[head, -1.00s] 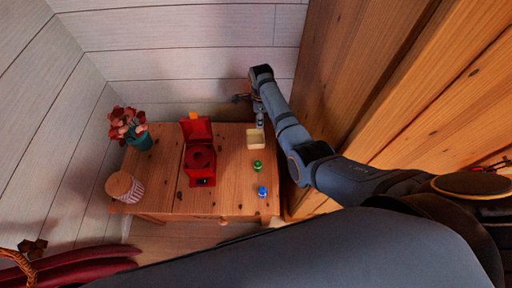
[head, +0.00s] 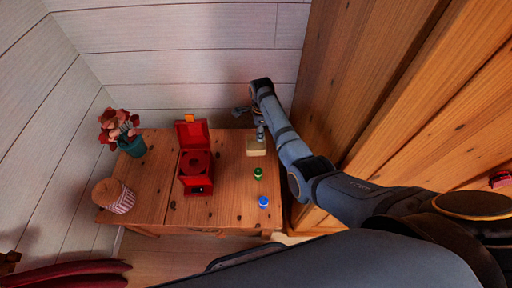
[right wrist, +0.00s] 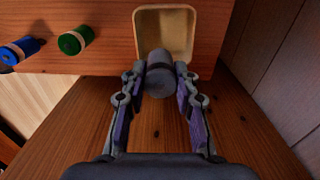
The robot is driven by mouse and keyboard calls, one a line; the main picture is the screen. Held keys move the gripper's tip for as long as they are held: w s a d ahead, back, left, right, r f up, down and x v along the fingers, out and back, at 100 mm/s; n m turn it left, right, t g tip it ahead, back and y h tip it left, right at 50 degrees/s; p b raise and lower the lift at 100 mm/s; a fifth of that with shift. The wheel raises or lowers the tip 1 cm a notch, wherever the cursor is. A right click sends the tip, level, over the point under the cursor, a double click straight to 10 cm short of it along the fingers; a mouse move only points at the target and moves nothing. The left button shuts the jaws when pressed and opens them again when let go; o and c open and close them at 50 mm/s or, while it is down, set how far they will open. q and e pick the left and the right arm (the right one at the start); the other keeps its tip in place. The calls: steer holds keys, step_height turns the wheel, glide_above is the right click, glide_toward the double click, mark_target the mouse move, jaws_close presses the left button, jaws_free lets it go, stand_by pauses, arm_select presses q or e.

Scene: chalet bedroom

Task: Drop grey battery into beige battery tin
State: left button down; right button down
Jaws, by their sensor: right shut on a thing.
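My right gripper (right wrist: 159,80) is shut on the grey battery (right wrist: 160,78), a short cylinder held between its two fingertips in the right wrist view. The beige battery tin (right wrist: 182,14) is an open, square-sided box on the table, just beyond the battery. The battery's far end overlaps the tin's near part in this view; I cannot tell how high it is above it. In the head view the tin (head: 256,151) stands near the table's back right, with my right gripper (head: 260,131) at its back edge. My left gripper is not in view.
A green battery (head: 258,173) and a blue battery (head: 263,202) stand in front of the tin. A wooden wall (head: 350,80) rises close on the right.

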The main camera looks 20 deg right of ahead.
steer(key=c, duration=0.9)
jaws_free()
steer(key=shift+c, duration=0.2)
steer(key=shift+r, duration=0.2)
step_height(320, 180, up, 12)
steer(key=shift+f, duration=0.15)
